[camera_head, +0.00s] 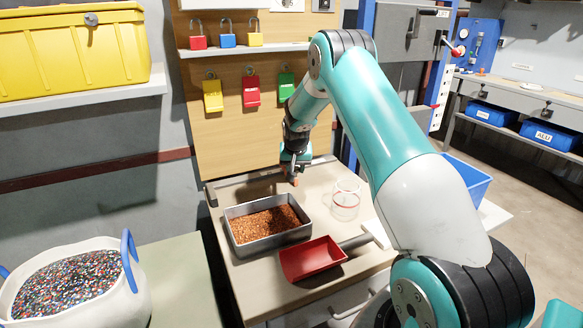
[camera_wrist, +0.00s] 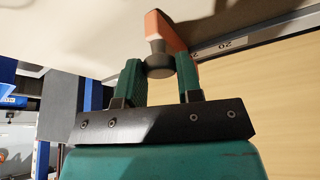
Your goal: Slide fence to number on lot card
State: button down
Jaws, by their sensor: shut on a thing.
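The fence (camera_wrist: 170,32) is an orange block with a dark round knob (camera_wrist: 159,66). In the wrist view my gripper (camera_wrist: 158,72) is shut on the knob, with one green finger on each side. In the head view my gripper (camera_head: 292,170) is low at the back of the bench, and only a small orange bit of the fence (camera_head: 294,182) shows. No number on a lot card can be read in either view.
A metal tray of copper granules (camera_head: 233,211), a red scoop (camera_head: 312,262) and a clear beaker (camera_head: 345,205) stand on the bench in front of my gripper. A blue bin (camera_head: 467,178) is at the right. A pegboard with padlocks and coloured tags (camera_head: 235,130) rises behind.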

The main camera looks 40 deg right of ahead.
jog(key=c, duration=0.8)
grip_release()
jog(key=v, duration=1.7)
jog(key=shift+s+r, duration=0.15)
jog(key=shift+s, duration=0.05)
